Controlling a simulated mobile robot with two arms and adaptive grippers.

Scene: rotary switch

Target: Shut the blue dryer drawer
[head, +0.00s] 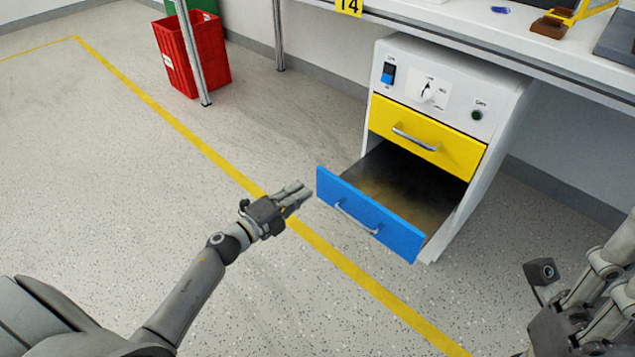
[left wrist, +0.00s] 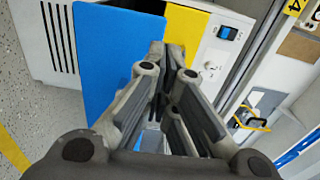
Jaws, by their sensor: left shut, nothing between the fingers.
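The blue drawer (head: 365,218) is the lower drawer of a white dryer cabinet (head: 440,62) and stands pulled out, its dark inside showing. Its silver handle (head: 356,218) is on the front. My left gripper (head: 304,190) is shut and empty, just left of the drawer's front at its left end. I cannot tell whether it touches. In the left wrist view the closed fingers (left wrist: 170,58) lie in front of the blue front (left wrist: 105,60), hiding part of it. My right gripper (head: 590,325) is partly in view at the lower right, away from the drawer.
The yellow drawer (head: 425,137) above is closed. A workbench (head: 480,45) spans over the cabinet, with metal legs (head: 194,55). A red bin (head: 185,60) stands at the back left. The floor left of the drawer is clear, with a yellow line (head: 190,137) across it.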

